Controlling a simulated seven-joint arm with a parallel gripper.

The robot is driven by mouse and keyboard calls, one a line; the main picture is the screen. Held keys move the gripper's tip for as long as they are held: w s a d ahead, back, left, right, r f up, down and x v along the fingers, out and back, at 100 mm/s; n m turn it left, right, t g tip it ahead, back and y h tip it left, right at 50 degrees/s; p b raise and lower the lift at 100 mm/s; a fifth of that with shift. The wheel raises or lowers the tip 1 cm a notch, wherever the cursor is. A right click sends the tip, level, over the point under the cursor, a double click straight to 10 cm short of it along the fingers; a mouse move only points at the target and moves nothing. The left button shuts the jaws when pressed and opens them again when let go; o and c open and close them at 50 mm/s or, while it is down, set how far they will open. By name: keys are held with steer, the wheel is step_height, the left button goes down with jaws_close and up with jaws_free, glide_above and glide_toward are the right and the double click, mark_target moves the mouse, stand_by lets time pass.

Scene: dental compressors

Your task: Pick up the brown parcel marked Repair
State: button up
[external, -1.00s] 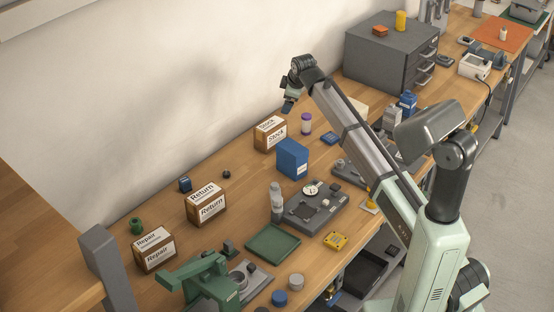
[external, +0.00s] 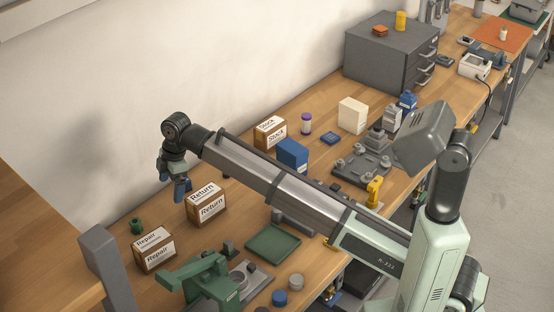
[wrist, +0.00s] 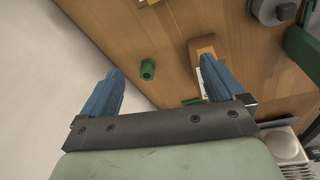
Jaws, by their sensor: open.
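The brown parcel marked Repair (external: 155,250) sits on the bench at the lower left in the external view, with white labels on its top and front. In the wrist view a brown box with a pale label (wrist: 203,48), seemingly this parcel, is partly hidden behind the right finger. My gripper (external: 183,190) is open and empty, pointing down above the bench, up and to the right of the Repair parcel and just left of the Return parcel (external: 207,204). Its two blue fingers (wrist: 160,78) stand apart in the wrist view.
A small green cylinder (external: 137,226) stands beside the Repair parcel and also shows in the wrist view (wrist: 148,69). A green press (external: 203,280) and a grey post (external: 103,260) flank the parcel. The Stock parcel (external: 270,132) and a blue box (external: 292,154) stand farther back.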

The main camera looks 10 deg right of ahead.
steer(key=n+g, duration=0.1)
steer(key=n, duration=0.1)
glide_toward(154, 240)
steer(key=shift+w+a+f+h, duration=0.1)
steer(key=shift+w+a+h, duration=0.1)
steer(key=shift+w+h, duration=0.3)
steer(key=shift+s+a, duration=0.15)
steer(key=shift+s, duration=0.2)
steer(key=shift+s+f, duration=0.1)
steer(key=shift+f, duration=0.1)
steer(key=f, duration=0.7)
steer(key=shift+s+a, duration=0.3)
steer(key=shift+a, duration=0.1)
steer(key=shift+s+a+f, duration=0.1)
steer(key=shift+a+f, duration=0.1)
steer(key=shift+f, duration=0.85)
steer(key=shift+w+a+f, duration=0.1)
steer(key=shift+a+f, duration=0.15)
steer(key=shift+f, duration=0.8)
steer(key=shift+s+a+f, duration=0.1)
steer(key=shift+a+f, duration=0.1)
steer(key=shift+f, duration=0.85)
steer(key=c, duration=1.2)
